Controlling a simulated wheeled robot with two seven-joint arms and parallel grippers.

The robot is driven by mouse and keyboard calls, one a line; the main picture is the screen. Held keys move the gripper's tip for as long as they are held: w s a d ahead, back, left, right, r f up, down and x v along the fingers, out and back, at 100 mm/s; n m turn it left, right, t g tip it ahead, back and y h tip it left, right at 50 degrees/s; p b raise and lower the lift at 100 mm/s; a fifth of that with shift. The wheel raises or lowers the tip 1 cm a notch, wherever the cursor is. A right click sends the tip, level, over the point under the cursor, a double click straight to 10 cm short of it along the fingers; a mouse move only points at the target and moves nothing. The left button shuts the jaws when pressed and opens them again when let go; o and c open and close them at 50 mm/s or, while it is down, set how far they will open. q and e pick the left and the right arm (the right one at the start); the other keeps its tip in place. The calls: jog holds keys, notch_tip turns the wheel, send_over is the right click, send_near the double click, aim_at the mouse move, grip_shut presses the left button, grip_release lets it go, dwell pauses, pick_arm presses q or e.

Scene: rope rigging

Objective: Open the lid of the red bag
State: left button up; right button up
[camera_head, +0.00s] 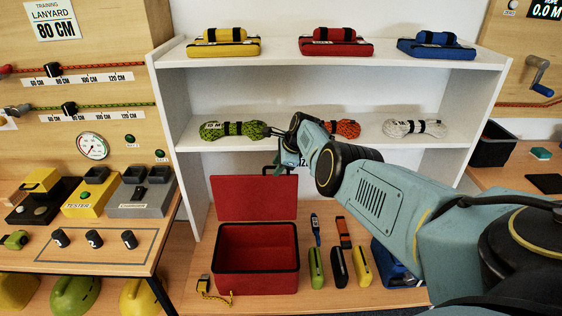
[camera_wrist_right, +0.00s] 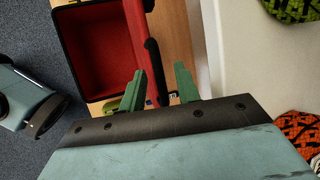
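The red bag (camera_head: 257,285) stands on the low wooden shelf in the head view, its inside showing. Its red lid (camera_head: 255,198) stands up at the back edge. The open bag also shows in the right wrist view (camera_wrist_right: 82,45). A black handle (camera_wrist_right: 155,70) on the lid lies between the fingers of my right gripper (camera_wrist_right: 160,88), which look apart. In the head view my right gripper (camera_head: 285,158) is at the lid's upper right corner, its fingertips small and partly hidden.
Several tools, including a green one (camera_head: 316,268) and a yellow one (camera_head: 361,266), lie right of the bag. A blue bag (camera_head: 390,268) is partly behind my arm. A green rope coil (camera_head: 233,130) sits on the white shelf (camera_head: 200,144) above the lid.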

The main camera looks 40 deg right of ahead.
jog(key=shift+s+r+p, duration=0.2)
jog(key=shift+r+p, duration=0.25)
jog(key=shift+p, duration=0.15)
jog(key=p+v, duration=0.6)
jog(key=v, duration=0.6)
jog(key=shift+s+p, duration=0.2)
jog(key=shift+p, duration=0.1)
jog(key=shift+r, duration=0.1)
